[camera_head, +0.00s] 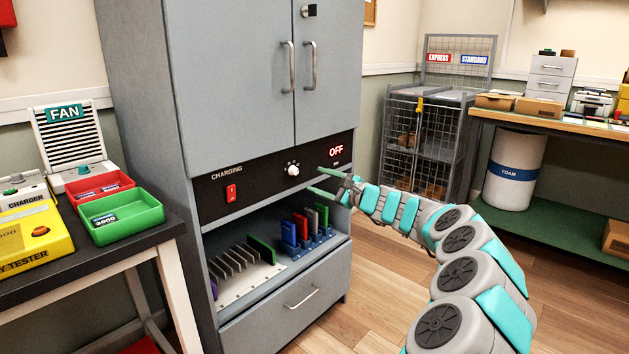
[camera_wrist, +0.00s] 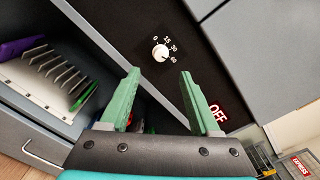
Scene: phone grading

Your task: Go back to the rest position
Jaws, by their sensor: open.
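My gripper (camera_head: 327,181) is open and empty, in front of the charging cabinet's (camera_head: 238,71) black control panel (camera_head: 254,186). In the wrist view its two green fingers (camera_wrist: 158,98) stand apart, with the white dial (camera_wrist: 160,53) seen beyond and between them. The dial's marks include 0, 15, 30 and 60. In the head view the dial (camera_head: 292,170) is left of the fingertips, and I see nothing held. The red display (camera_head: 336,151) reads OFF. A red switch (camera_head: 231,193) is under the word CHARGING.
Below the panel is an open bay with a slotted rack (camera_head: 241,264) and several coloured phones (camera_head: 304,228). A dark table (camera_head: 95,257) with red and green trays (camera_head: 120,215) stands at left. A wire cage (camera_head: 424,140) and workbench (camera_head: 560,121) stand at right. Wood floor is clear between.

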